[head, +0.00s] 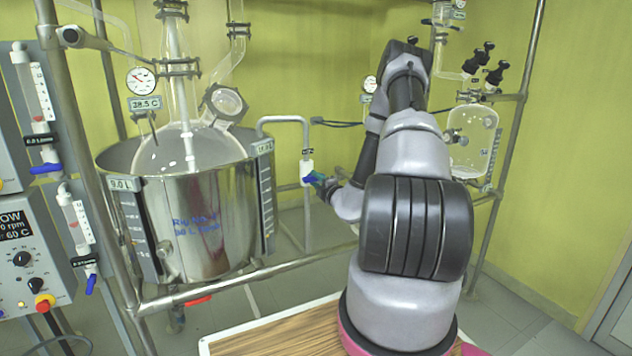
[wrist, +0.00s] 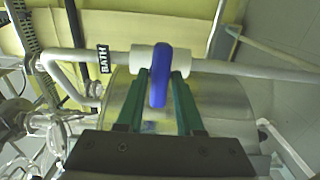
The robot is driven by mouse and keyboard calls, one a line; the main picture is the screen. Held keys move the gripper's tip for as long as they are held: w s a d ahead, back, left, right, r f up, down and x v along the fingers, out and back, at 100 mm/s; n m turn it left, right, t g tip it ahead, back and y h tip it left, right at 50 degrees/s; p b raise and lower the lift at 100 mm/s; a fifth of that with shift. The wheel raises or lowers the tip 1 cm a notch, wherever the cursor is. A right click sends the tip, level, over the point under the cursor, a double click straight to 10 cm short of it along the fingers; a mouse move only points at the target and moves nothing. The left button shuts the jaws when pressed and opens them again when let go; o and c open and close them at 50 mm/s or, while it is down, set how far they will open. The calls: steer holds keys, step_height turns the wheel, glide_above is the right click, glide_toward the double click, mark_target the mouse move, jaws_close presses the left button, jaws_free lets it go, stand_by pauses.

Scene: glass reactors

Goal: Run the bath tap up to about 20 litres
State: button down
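The bath tap (head: 306,170) has a white body on a pipe beside the steel bath vessel (head: 205,215). In the wrist view its white body (wrist: 198,64) lies across the pipe, with a blue lever (wrist: 159,78) pointing toward me. A BATH tag (wrist: 103,59) hangs on the pipe to the left. My gripper (wrist: 160,82) has its green fingers on both sides of the lever, with narrow gaps showing; I cannot tell whether either finger touches. In the head view my gripper (head: 320,180) is at the tap. The vessel's right display (head: 264,147) is too small to read surely.
A glass flask (head: 190,148) sits in the vessel; a left level plate reads 9.0 L (head: 122,184). A rail (head: 240,275) runs in front. Flowmeters and a control box (head: 22,258) stand left. A glass vessel (head: 473,140) hangs at right. A wooden top (head: 280,335) lies below.

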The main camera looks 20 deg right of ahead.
steer(key=shift+n, duration=3.4)
steer(key=c, duration=0.7)
jaws_free()
steer(key=s, duration=1.1)
steer(key=shift+d, duration=0.2)
